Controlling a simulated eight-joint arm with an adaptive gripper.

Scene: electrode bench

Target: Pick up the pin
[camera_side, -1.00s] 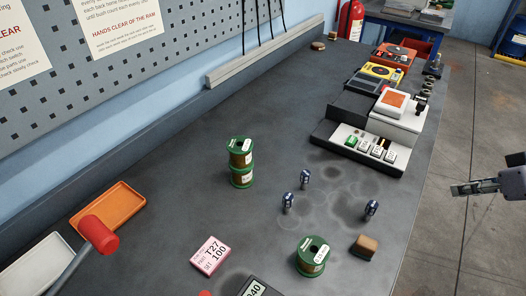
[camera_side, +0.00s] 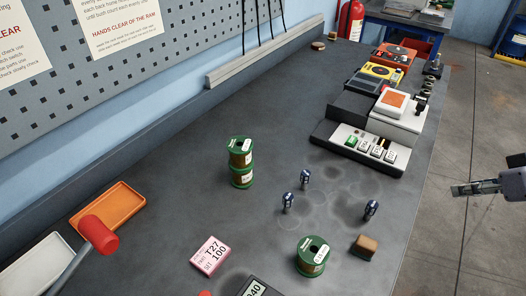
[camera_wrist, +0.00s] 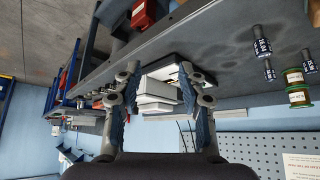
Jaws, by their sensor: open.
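Three small dark blue upright pieces with pale labels stand apart on the grey bench: one at the back (camera_side: 305,179), one at the left (camera_side: 287,203) and one at the right (camera_side: 371,209). I cannot tell which of them is the pin. Dark blue labelled pieces (camera_wrist: 262,48) also show at the right of the wrist view. My gripper (camera_side: 461,190) is at the right edge of the side view, beyond the bench's edge and well apart from these pieces. In the wrist view my gripper (camera_wrist: 159,68) has its two fingers spread, with nothing held between them.
Stacked green-ended spools (camera_side: 241,162) stand left of the pieces. Another spool (camera_side: 313,256) and a brown block (camera_side: 365,245) stand nearer the front. A white-and-grey device (camera_side: 399,114) stands behind. An orange tray (camera_side: 132,200), a red-headed mallet (camera_side: 98,234) and a pink card (camera_side: 210,255) lie left.

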